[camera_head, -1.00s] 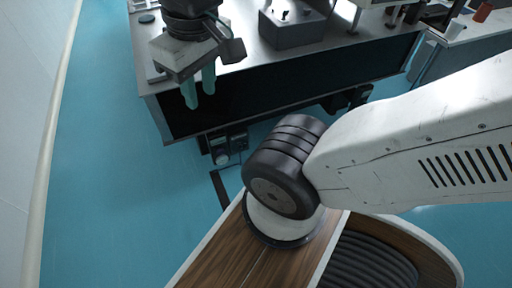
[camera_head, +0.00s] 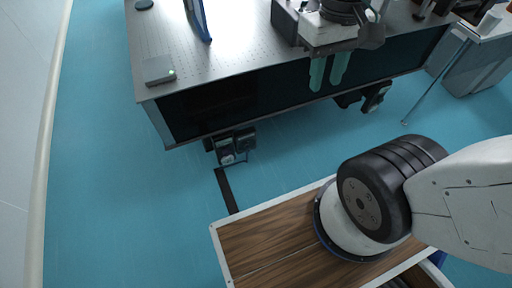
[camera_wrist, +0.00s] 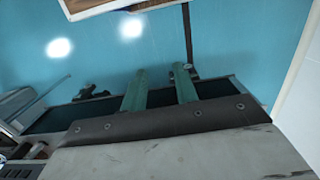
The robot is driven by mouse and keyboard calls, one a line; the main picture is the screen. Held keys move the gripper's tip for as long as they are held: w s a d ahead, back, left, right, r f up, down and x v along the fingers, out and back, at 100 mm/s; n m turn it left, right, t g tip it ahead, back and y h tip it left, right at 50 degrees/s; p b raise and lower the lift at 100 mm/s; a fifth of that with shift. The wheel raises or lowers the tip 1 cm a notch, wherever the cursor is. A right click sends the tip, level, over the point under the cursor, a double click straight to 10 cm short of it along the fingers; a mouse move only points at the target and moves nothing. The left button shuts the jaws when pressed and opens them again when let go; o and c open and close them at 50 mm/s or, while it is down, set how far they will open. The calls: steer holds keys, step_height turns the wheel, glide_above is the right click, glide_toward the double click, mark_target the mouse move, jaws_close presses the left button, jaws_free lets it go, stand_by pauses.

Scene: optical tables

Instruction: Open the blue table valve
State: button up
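I cannot make out a blue valve in either view. My gripper (camera_head: 327,74) hangs in front of the near edge of the optical table (camera_head: 225,75), over its right half. Its two teal fingers point down, apart, with nothing between them. The wrist view also shows my gripper (camera_wrist: 160,72) open and empty, with the blue floor beyond the fingertips. A thin blue upright panel (camera_head: 199,20) stands on the tabletop; I cannot tell its use.
Black fittings (camera_head: 232,145) with a pale round part sit under the table's front edge at left; another black fitting (camera_head: 375,97) is at right. A small grey box (camera_head: 158,70) lies on the table's left corner. Blue floor (camera_head: 120,210) is clear at left.

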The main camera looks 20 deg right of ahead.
steer(key=w+a+f+g, duration=0.1)
steer(key=w+f+g, duration=0.2)
steer(key=w+f, duration=1.1)
steer(key=w+a+f+t, duration=0.1)
steer(key=w+f, duration=0.4)
steer(key=f, duration=0.9)
steer(key=w+a+f+t, duration=0.1)
steer(key=w+f, duration=0.3)
steer(key=f, duration=1)
step_height(320, 180, down, 38)
steer(key=s+t, duration=0.2)
steer(key=t, duration=0.6)
steer(key=w+r+t, duration=0.2)
steer(key=w+t, duration=0.5)
steer(key=w, duration=0.7)
steer(key=shift+w+r, duration=0.15)
steer(key=shift+r, duration=0.15)
steer(key=shift+d, duration=0.1)
